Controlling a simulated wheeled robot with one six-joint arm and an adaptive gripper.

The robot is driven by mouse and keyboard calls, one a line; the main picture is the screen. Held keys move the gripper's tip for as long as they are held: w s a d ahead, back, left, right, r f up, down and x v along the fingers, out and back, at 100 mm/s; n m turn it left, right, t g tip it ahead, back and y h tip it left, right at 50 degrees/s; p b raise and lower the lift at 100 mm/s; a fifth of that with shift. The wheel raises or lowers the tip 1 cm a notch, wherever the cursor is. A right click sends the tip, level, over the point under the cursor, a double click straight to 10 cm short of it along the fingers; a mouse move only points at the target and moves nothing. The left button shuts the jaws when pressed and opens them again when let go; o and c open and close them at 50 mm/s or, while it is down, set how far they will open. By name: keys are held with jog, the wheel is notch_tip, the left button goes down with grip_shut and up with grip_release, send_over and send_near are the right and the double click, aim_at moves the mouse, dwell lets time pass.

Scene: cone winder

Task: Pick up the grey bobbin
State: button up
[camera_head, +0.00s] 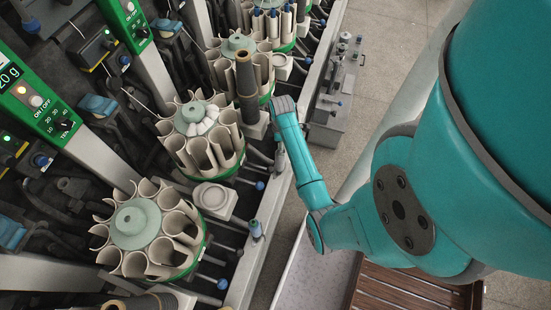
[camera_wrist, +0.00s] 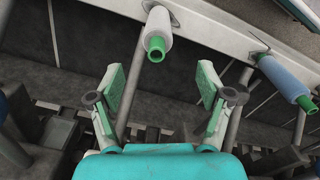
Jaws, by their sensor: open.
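The grey bobbin (camera_wrist: 158,30) shows in the wrist view at the top middle, pale grey with a green tube end towards the camera. It sits against the light metal rail, on or in front of a dark bracket. My gripper (camera_wrist: 160,88) is open and empty, with its two green-padded fingers spread left and right. The bobbin appears between and beyond the fingertips, apart from both. In the head view my arm reaches down beside the machine's rail; I cannot make out the fingers or the grey bobbin there.
A blue bobbin (camera_wrist: 284,77) with green ends stands to the right in the wrist view. In the head view, round magazines with cream pockets (camera_head: 150,232) line the machine left of the metal rail (camera_head: 262,262). A brown slatted surface (camera_head: 410,296) lies at the lower right.

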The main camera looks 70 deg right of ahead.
aim_at(280, 160)
jog(key=shift+d+f, duration=0.1)
jog(key=shift+d, duration=0.15)
notch_tip(280, 160, down, 10)
jog(key=shift+f, duration=0.15)
dwell(0.3)
jog(key=c, duration=1.1)
